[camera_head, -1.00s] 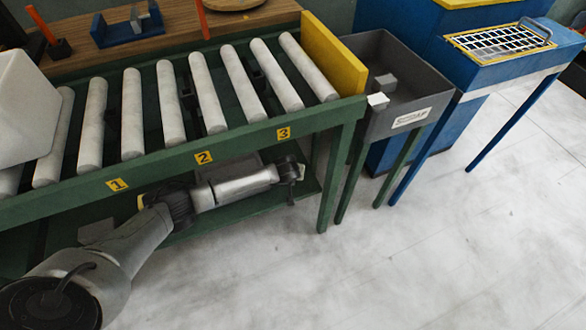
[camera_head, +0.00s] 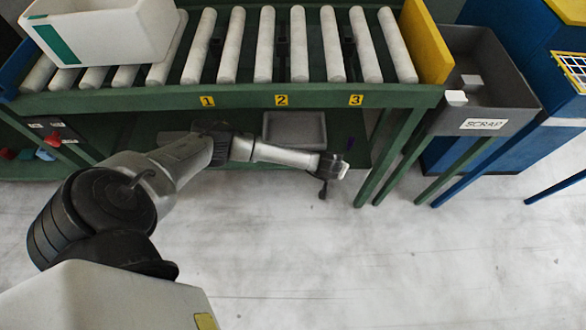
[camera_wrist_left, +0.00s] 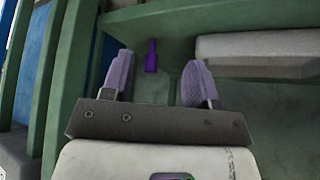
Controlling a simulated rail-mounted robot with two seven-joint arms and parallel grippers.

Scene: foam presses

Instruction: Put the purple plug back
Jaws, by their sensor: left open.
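My left gripper (camera_wrist_left: 160,70) is open and empty. The plug shows between its two purple-grey fingers, beyond their tips, nearer the left finger. In the head view my left gripper (camera_head: 333,172) is at the shelf's front, below the mark 3. My right gripper is not in view.
A grey tray (camera_head: 268,127) lies on the lower shelf, left of the plug. Green bench legs (camera_head: 390,165) stand to its right. The roller conveyor (camera_head: 265,50) with a white bin (camera_head: 100,32) is above. A scrap bin (camera_head: 500,107) stands right. The floor in front is clear.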

